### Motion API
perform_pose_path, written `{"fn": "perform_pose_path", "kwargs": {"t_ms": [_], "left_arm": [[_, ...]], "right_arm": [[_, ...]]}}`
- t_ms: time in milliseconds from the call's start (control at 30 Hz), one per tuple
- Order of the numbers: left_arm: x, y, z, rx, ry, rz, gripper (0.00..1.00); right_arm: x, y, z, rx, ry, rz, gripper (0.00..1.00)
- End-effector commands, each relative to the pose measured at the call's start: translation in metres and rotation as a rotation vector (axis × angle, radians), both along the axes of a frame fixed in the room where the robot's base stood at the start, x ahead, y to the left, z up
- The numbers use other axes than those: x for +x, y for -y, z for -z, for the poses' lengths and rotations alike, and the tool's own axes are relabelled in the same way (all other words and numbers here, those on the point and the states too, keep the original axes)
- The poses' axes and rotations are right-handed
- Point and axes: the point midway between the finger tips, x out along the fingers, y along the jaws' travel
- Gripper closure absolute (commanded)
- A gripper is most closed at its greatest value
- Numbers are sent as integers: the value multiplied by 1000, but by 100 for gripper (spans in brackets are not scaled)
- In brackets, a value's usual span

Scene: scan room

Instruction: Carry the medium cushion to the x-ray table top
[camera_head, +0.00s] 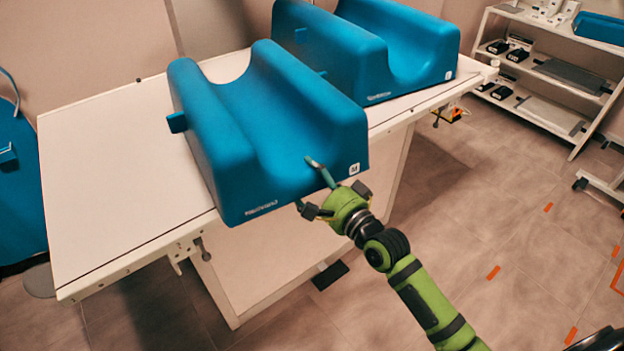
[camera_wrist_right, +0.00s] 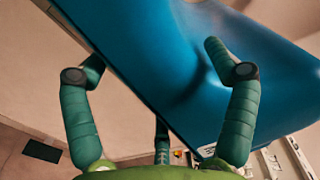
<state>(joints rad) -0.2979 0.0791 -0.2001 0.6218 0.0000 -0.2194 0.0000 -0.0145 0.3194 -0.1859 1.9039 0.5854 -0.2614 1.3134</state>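The medium cushion (camera_head: 250,130) is a blue foam block with a rounded trough and an "M" label. In the head view it sits on the white table top, its near end jutting past the front edge. My right gripper (camera_head: 312,188) is at that near end, one finger above the trough and another lower down. In the right wrist view the gripper (camera_wrist_right: 160,75) has its spread fingers on both sides of the cushion's edge (camera_wrist_right: 170,50); one fingertip is hidden behind it. I cannot tell whether they press on it. My left gripper is not in view.
The white table (camera_head: 100,170) has bare room on its left. A second blue cushion (camera_head: 330,45) stands close behind the medium one. A white shelf rack (camera_head: 560,65) is at the back right, and a blue object (camera_head: 18,195) is at the left edge. The right floor is mostly open.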

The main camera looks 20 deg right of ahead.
Motion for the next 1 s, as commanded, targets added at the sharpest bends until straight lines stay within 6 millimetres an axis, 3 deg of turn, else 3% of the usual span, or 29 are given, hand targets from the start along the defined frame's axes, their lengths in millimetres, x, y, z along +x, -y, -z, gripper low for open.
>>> {"fn": "perform_pose_path", "kwargs": {"t_ms": [467,1000], "left_arm": [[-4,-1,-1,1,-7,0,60],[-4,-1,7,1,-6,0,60]], "right_arm": [[-3,1,-2,1,0,0,0],[-96,34,-2,-1,-3,-1,0]]}}
